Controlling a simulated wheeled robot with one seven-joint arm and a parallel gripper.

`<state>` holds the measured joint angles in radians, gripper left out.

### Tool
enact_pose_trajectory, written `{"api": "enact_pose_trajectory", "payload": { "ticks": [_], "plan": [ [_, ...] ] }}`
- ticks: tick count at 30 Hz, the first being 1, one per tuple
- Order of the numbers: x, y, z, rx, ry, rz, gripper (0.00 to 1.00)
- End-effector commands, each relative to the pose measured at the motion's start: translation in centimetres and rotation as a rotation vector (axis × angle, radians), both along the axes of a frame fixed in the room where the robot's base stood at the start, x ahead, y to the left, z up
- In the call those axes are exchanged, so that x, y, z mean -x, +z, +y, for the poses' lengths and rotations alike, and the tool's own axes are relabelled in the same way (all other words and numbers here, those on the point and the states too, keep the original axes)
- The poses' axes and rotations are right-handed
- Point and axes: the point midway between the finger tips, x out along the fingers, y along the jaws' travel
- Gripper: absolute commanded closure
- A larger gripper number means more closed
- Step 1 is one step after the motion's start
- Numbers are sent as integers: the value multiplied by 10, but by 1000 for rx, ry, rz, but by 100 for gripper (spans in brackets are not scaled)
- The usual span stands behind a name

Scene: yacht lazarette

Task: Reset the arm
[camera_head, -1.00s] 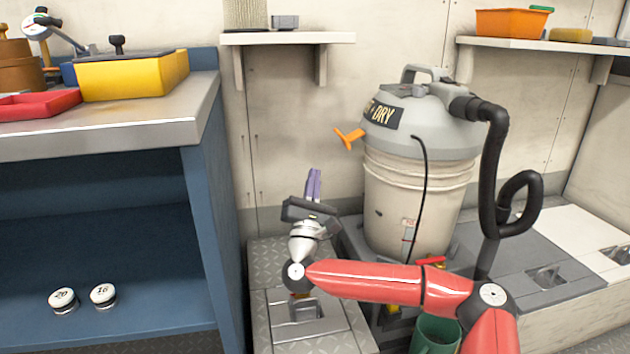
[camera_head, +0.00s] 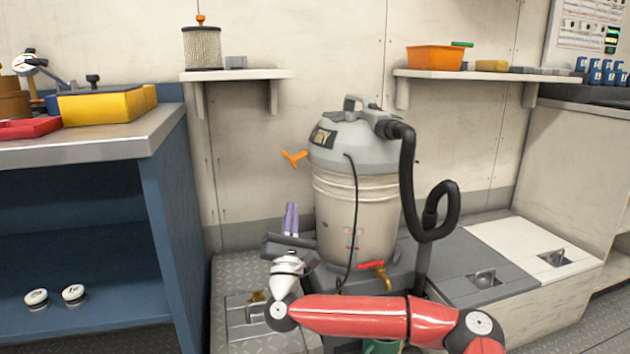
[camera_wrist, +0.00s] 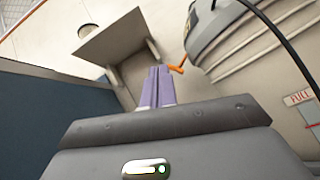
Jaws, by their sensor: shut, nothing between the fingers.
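My gripper (camera_head: 291,218) points upward in front of the wall, left of the wet/dry vacuum. Its two purple fingers are together with nothing between them; they also show shut in the wrist view (camera_wrist: 157,86). My red arm reaches in from the lower right, bent at the elbow. In the wrist view the underside of a wall shelf (camera_wrist: 112,38) lies beyond the fingertips. The fingers touch nothing that I can see.
The vacuum (camera_head: 355,185) with its black hose (camera_head: 408,175) stands close right of my gripper. An orange handle (camera_head: 294,158) is just above the fingers. The blue workbench (camera_head: 165,200) is to the left. A shelf (camera_head: 235,74) holds a filter cartridge (camera_head: 202,48).

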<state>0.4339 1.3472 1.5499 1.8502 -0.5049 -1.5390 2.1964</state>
Motion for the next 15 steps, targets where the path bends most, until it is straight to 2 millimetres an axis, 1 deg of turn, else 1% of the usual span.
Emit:
{"api": "enact_pose_trajectory", "payload": {
  "ticks": [1,5,8,11,15],
  "plan": [
    [3,1,9,37,9,-3,100],
    [10,2,31,146,28,-9,100],
    [17,1,51,252,45,-18,100],
    [27,-2,75,390,61,-34,100],
    [45,-13,113,638,82,-65,100]
  ]
}}
